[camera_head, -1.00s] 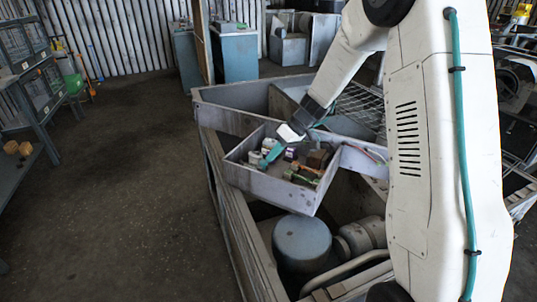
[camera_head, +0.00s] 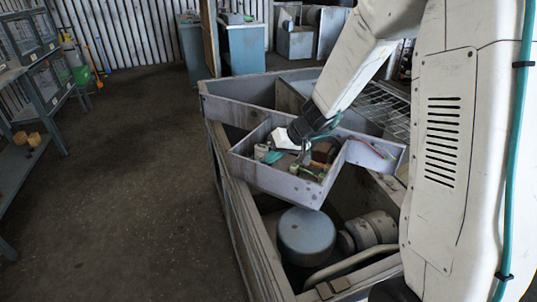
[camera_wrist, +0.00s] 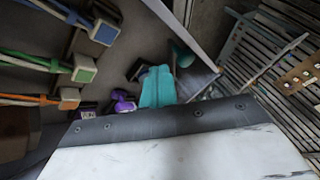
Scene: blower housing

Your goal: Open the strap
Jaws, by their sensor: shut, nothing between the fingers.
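My gripper (camera_wrist: 158,88) shows two teal fingers close together in the wrist view, with nothing between them. In the head view its white wrist part (camera_head: 287,140) is over the grey divided tray (camera_head: 275,182), and the fingers are partly hidden. Several long thin pieces with square ends lie left of the fingers in the wrist view: a blue one (camera_wrist: 103,33), a green one (camera_wrist: 84,69) and an orange one (camera_wrist: 69,98). A purple piece (camera_wrist: 124,102) lies close to the fingers. I cannot tell which thing is the strap.
The tray sits on a large grey bin (camera_head: 232,226) holding a blue-grey round housing (camera_head: 306,234) and a pale cylinder (camera_head: 372,230). A wire rack (camera_head: 382,108) is at the right. Shelving (camera_head: 40,80) stands at the left. The floor (camera_head: 130,180) between is clear.

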